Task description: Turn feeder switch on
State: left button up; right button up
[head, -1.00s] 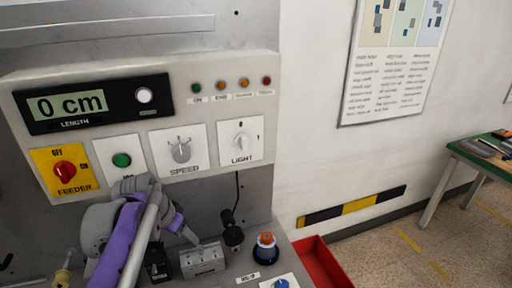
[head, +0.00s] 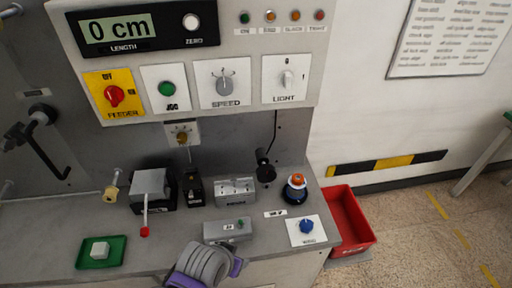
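The feeder switch (head: 114,96) is a red rotary knob on a yellow plate at the left of the control panel. The plate reads OFF above the knob, with another small mark at its right that is hard to read. "FEEDER" is printed below. No gripper fingers show in the head view.
The panel (head: 235,68) also has a green JOG button (head: 166,89), a SPEED knob (head: 225,84) and a LIGHT switch (head: 287,79). A lever device (head: 150,188), small boxes and a green tray (head: 82,259) occupy the bench. A red bin (head: 349,222) stands at its right.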

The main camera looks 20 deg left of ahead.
aim_at(114, 94)
jog(key=u, duration=1.85)
jog(key=j+z, duration=0.2)
jog(key=j, duration=0.15)
jog(key=i, duration=0.05)
